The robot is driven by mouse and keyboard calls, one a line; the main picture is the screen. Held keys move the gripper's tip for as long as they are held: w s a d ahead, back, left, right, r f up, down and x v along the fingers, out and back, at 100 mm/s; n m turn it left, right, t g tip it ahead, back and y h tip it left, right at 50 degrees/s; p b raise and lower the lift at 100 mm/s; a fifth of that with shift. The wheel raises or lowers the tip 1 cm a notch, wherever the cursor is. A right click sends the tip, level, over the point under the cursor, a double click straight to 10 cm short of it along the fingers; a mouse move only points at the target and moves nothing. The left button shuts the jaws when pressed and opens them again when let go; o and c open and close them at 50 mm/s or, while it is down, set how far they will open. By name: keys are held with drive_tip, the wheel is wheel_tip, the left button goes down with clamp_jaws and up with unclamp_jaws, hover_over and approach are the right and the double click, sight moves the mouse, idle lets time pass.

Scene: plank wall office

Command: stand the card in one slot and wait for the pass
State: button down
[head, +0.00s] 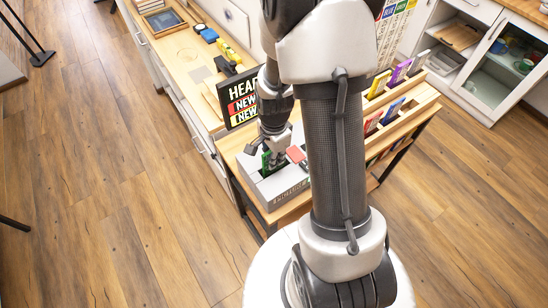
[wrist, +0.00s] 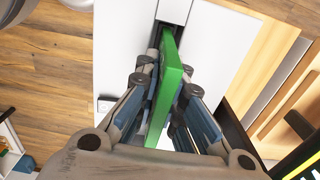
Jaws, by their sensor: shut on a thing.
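My gripper (head: 275,157) is over a pale grey box (head: 287,196) on the wooden table and is shut on a green card (head: 265,160). In the wrist view the card (wrist: 166,85) stands on edge between the two fingers (wrist: 165,95), slightly tilted. The white top of the box (wrist: 118,50) lies beneath it, with a narrow dark gap at the card's far end. The fingers hide the card's lower edge, so I cannot tell how deep it sits in a slot. A red piece (head: 296,155) shows just right of my gripper.
A black sign with "NEW" lettering (head: 240,98) stands behind the box at left. A wooden rack (head: 406,105) with several coloured cards is at right, partly behind my arm. A counter (head: 185,62) holds a yellow object (head: 228,50). Open floor lies to the left.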

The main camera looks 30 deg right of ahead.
drive_tip(key=c, duration=2.2)
unclamp_jaws()
drive_tip(key=shift+f, duration=0.15)
drive_tip(key=o, duration=0.5)
wheel_tip(320, 180, up, 13)
drive_tip(key=p, duration=0.3)
drive_tip(key=shift+f, duration=0.2)
drive_tip(key=s+a+r+n+t, duration=0.2)
drive_tip(key=s+a+r+n, duration=0.3)
drive_tip(key=r+n, duration=0.3)
drive_tip(key=s+a+r+n+t, duration=0.2)
drive_tip(key=s+a+r+n, duration=0.3)
drive_tip(key=s+r+n, duration=0.3)
wheel_tip(320, 180, up, 2)
drive_tip(key=shift+s+a+r+n+t, duration=0.15)
drive_tip(key=shift+s+a+n+t, duration=0.2)
drive_tip(key=shift+n, duration=0.45)
